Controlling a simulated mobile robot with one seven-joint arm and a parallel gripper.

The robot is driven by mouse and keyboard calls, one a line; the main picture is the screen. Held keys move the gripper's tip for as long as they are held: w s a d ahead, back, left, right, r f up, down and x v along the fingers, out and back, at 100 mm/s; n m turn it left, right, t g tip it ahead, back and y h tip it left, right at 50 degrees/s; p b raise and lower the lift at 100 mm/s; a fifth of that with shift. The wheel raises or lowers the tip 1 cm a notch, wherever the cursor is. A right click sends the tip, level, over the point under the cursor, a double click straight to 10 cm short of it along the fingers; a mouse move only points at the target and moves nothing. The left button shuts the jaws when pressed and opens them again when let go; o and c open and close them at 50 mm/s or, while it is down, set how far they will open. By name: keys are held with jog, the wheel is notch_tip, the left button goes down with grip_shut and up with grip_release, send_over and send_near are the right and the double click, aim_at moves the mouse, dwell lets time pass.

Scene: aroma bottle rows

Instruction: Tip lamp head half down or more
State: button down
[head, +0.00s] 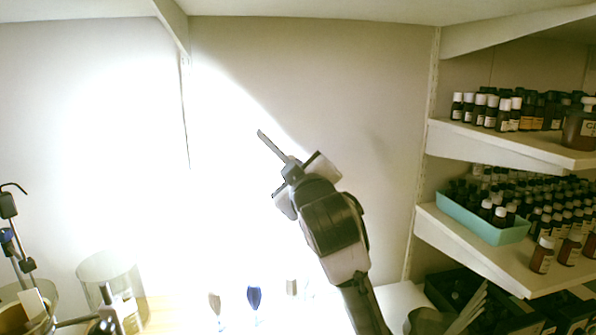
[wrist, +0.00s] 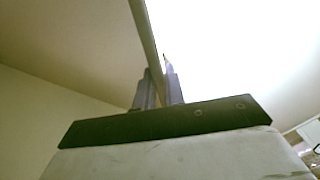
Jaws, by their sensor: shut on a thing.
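My gripper (head: 289,168) is raised in the middle of the head view, in front of the back wall. It is shut on a thin dark bar, the lamp head (head: 269,143), seen nearly edge-on and slanting up to the left from the fingers. In the wrist view the two grey fingers (wrist: 158,88) stand on either side of the lamp head's narrow pale edge (wrist: 143,30). White glare fills the area to its right. The lamp's stem and joint cannot be made out, and its exact tilt is hard to tell.
Shelves with small brown bottles (head: 490,110) and a teal tray (head: 484,219) stand at the right. A glass cylinder (head: 110,280) and a metal stand (head: 12,215) are at the lower left. A blue glass piece (head: 254,297) sits low in the middle. Strong light washes out the left wall.

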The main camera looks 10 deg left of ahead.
jog(key=c, duration=1.5)
grip_release()
jog(key=b+v, duration=0.3)
jog(key=v, duration=1.1)
